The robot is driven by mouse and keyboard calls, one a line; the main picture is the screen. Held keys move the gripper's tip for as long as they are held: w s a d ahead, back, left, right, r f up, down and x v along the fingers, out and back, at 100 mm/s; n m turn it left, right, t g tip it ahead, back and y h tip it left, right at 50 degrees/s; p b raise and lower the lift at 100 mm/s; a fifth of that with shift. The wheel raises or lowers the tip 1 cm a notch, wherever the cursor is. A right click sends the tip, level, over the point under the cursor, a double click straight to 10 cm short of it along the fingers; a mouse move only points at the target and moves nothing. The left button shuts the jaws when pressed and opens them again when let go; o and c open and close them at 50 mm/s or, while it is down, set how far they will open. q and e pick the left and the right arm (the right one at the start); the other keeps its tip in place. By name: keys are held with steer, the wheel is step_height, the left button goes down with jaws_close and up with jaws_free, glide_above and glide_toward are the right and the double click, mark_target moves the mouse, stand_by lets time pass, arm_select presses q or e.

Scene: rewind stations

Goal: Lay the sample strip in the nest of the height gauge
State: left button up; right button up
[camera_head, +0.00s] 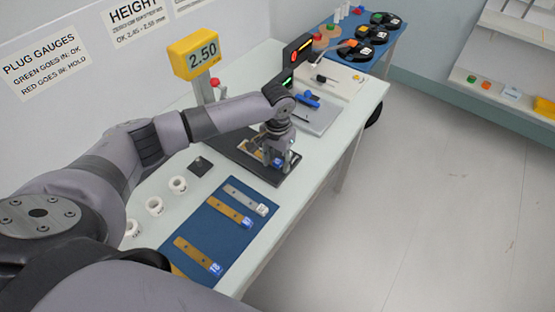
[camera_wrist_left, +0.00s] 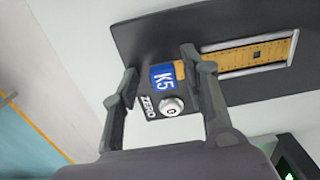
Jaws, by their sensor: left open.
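The sample strip (camera_wrist_left: 250,55) is brass with a blue K5 tag (camera_wrist_left: 165,78). Its brass part lies in the pale-edged nest (camera_wrist_left: 296,38) of the height gauge's dark base plate (camera_wrist_left: 140,35), and the tag end sticks out towards my gripper. In the head view the gauge's base (camera_head: 286,178) is on the bench, with a yellow 2.50 display (camera_head: 203,54) behind it. My left gripper (camera_wrist_left: 160,62) is open, its fingers on either side of the tag end, one hiding part of the strip. In the head view my left gripper (camera_head: 273,160) is over the base.
A round ZERO button (camera_wrist_left: 171,106) sits beside the tag. Several tagged strips lie on a blue mat (camera_head: 217,235). White rings (camera_head: 154,206) and a small black block (camera_head: 201,166) stand left of the base. A grey plate (camera_head: 318,118) with a blue tool is beyond it.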

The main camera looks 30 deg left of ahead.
arm_select(q)
step_height(320, 180, up, 12)
steer(key=b, duration=0.1)
steer(key=shift+r+b, duration=0.2)
steer(key=shift+b, duration=0.2)
stand_by(0.6)
